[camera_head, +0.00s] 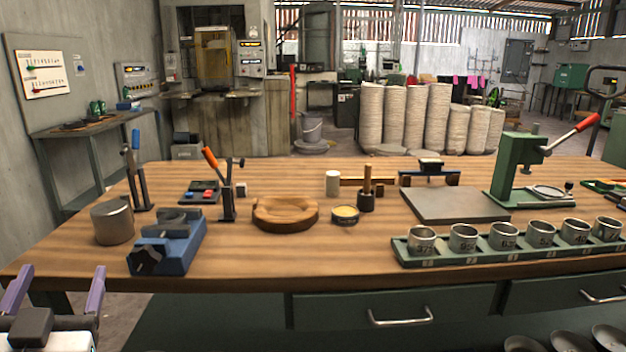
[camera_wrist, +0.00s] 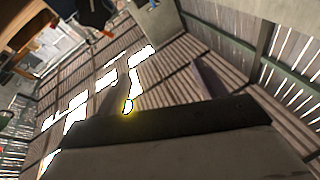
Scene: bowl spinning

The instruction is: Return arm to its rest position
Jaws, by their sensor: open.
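My gripper (camera_head: 56,290) is at the lower left corner of the head view, with two purple fingers spread apart. It is open and nothing shows between the fingers. It is in front of and to the left of the wooden workbench (camera_head: 260,268), apart from its edge. In the wrist view my gripper (camera_wrist: 158,85) shows as two dim fingers. Most of my arm is out of the head view.
The bench holds a blue vise (camera_head: 172,245), a grey cylinder (camera_head: 112,221), a round wooden dish (camera_head: 285,213), a green rack (camera_head: 480,254) of metal cups and a green press (camera_head: 520,165). Drawers with handles (camera_head: 400,318) are below. Dark round dishes (camera_head: 570,341) are at the lower right.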

